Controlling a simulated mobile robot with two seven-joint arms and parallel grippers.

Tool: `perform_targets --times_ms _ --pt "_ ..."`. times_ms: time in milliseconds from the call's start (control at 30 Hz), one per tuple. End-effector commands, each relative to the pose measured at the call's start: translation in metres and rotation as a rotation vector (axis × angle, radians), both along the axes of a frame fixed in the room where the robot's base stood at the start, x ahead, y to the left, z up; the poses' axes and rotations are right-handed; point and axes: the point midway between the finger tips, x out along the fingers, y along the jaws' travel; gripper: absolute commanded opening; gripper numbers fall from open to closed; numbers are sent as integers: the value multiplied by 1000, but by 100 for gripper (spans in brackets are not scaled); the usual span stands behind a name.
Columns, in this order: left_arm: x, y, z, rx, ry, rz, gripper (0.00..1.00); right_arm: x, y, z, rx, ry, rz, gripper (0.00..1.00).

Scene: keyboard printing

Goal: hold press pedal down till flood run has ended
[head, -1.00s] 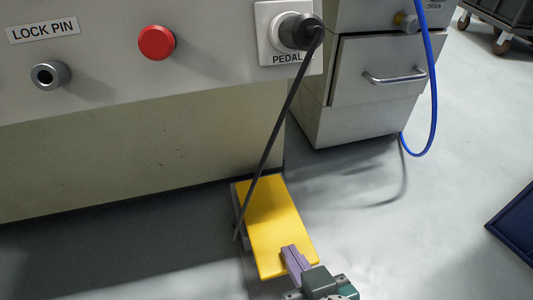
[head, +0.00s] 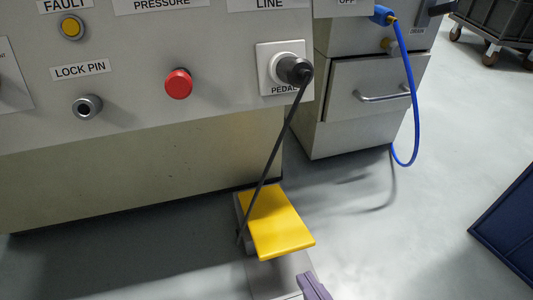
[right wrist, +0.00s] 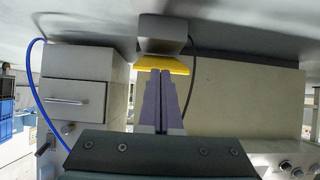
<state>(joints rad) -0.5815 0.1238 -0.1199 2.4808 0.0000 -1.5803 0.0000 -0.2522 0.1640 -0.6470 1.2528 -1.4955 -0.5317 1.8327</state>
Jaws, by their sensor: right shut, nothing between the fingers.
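The yellow press pedal (head: 276,222) is on the floor at the foot of the machine. Its near edge stands up above a pale base (head: 268,277). My right gripper (head: 308,280) is at the bottom edge of the head view, just on the near side of the pedal and apart from it in that picture. In the right wrist view, which is upside down, the shut, empty fingers (right wrist: 161,74) point at the yellow plate (right wrist: 178,65); I cannot tell there whether they touch. My left gripper is not in view.
A black cable runs from the PEDAL socket (head: 281,67) to the pedal. The machine panel has a red button (head: 178,83), a LOCK PIN knob (head: 87,107) and an amber FAULT lamp (head: 71,27). A drawer cabinet (head: 365,95) with a blue hose stands right. Floor right of the pedal is clear.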

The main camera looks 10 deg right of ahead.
Motion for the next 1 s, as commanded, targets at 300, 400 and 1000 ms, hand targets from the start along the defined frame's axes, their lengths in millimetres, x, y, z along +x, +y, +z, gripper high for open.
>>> perform_targets --times_ms 300,400,1000 --pt "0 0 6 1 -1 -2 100 -28 0 11 0 -5 0 0" --pt "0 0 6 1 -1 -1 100 -28 0 12 1 -6 -1 0" --pt "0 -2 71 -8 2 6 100 -19 -16 90 -27 -16 -82 0"
